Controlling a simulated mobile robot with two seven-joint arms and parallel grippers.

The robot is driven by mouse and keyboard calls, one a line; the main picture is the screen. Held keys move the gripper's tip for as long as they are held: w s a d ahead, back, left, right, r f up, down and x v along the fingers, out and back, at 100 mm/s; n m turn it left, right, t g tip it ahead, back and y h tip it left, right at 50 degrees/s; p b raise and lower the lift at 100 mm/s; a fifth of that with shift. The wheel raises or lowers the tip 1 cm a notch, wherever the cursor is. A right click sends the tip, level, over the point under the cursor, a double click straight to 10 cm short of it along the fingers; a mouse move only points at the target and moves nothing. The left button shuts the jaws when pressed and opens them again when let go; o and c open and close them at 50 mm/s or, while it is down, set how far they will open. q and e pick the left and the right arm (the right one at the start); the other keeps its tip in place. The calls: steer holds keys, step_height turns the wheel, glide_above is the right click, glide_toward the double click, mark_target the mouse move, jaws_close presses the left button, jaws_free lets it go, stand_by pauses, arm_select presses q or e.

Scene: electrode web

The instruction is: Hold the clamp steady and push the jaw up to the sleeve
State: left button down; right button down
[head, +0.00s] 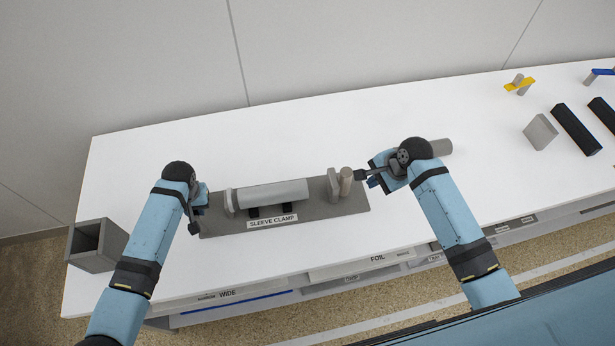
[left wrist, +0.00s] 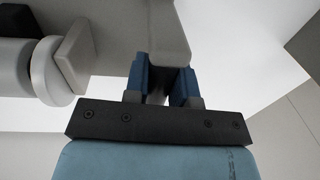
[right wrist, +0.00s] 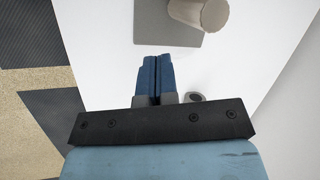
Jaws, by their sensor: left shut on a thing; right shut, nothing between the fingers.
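The sleeve clamp has a grey base (head: 300,222) with a "SLEEVE CLAMP" label, lying on the white table. The grey sleeve (head: 272,194) rests on dark supports, its left end by a fixed end piece (head: 229,201). The upright grey jaw (head: 333,184) stands to its right, with a visible gap between. A tan round knob (head: 346,180) is on the jaw's right side. My left gripper (head: 198,207) is shut on a grey part at the clamp's left end (left wrist: 168,40). My right gripper (head: 362,175) is shut and empty, just right of the knob (right wrist: 200,14).
An open grey box (head: 97,245) stands at the table's left corner. A grey cylinder (head: 440,147) lies behind my right gripper. A grey block (head: 540,132), black bars (head: 576,129) and a yellow-handled piece (head: 519,85) are at the right. The table behind the clamp is clear.

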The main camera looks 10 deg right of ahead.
steer(key=w+d+r+m+g, duration=0.2)
steer(key=w+r+m, duration=0.1)
steer(key=r+m, duration=0.15)
steer(key=a+f, duration=0.7)
steer(key=f, duration=0.1)
steer(key=shift+w+a+f+y, duration=0.2)
steer(key=shift+a+f+y, duration=0.05)
steer(key=shift+a+y, duration=0.15)
steer(key=a, duration=0.8)
steer(key=shift+w+a, duration=0.15)
steer(key=shift+a, duration=0.15)
steer(key=shift+d, duration=0.15)
